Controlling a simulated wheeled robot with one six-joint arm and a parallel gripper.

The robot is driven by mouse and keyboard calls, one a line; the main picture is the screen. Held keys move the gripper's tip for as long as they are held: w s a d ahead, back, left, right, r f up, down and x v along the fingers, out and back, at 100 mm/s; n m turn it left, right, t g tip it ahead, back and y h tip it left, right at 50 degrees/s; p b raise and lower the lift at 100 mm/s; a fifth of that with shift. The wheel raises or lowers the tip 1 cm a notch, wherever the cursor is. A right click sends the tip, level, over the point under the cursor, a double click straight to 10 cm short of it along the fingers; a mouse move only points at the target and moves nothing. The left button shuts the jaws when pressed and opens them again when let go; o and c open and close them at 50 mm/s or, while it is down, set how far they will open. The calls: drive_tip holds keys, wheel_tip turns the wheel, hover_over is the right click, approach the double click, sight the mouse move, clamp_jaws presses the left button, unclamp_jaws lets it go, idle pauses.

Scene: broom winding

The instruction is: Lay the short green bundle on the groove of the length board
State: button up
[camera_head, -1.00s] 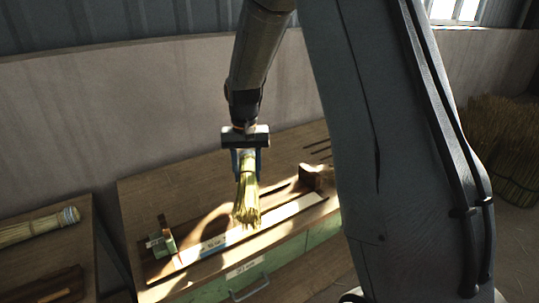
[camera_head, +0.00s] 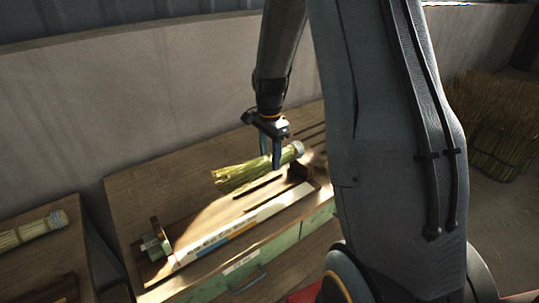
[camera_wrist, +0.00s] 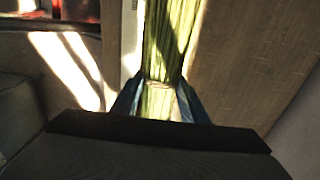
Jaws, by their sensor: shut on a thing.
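My gripper (camera_head: 277,160) is shut on the green bundle (camera_head: 238,177) near its bound end, which has a pale blue band. The bundle lies nearly level, its loose ends to the left, and looks held above the table. In the wrist view the bundle (camera_wrist: 165,45) runs up and away from between the blue fingers (camera_wrist: 160,108). The length board (camera_head: 225,236), with a white marked strip, lies on the table below, towards the front edge. A green block (camera_head: 152,246) stands at its left end. The groove cannot be told clearly.
The wooden table (camera_head: 135,190) has green drawers (camera_head: 240,268) at the front and dark slots towards the right. Another bundle (camera_head: 30,232) lies on a separate table at the left. A large straw heap (camera_head: 495,130) stands at the far right.

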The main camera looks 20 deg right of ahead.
drive_tip(key=shift+f+b, duration=2.95)
drive_tip(key=shift+f, duration=1.75)
drive_tip(key=o, duration=1.1)
drive_tip(key=shift+o, duration=0.2)
drive_tip(key=shift+a+r+b, duration=0.1)
drive_tip(key=shift+r+b, duration=0.7)
drive_tip(key=shift+r, duration=3.15)
drive_tip(key=s+a+n, duration=0.5)
drive_tip(key=s+n, duration=0.3)
drive_tip(key=s, duration=0.1)
drive_tip(key=s+a+n, duration=0.6)
drive_tip(key=s+n, duration=0.1)
drive_tip(key=s, duration=0.2)
drive_tip(key=shift+r+n+t, duration=0.3)
drive_tip(key=shift+n+t, duration=0.1)
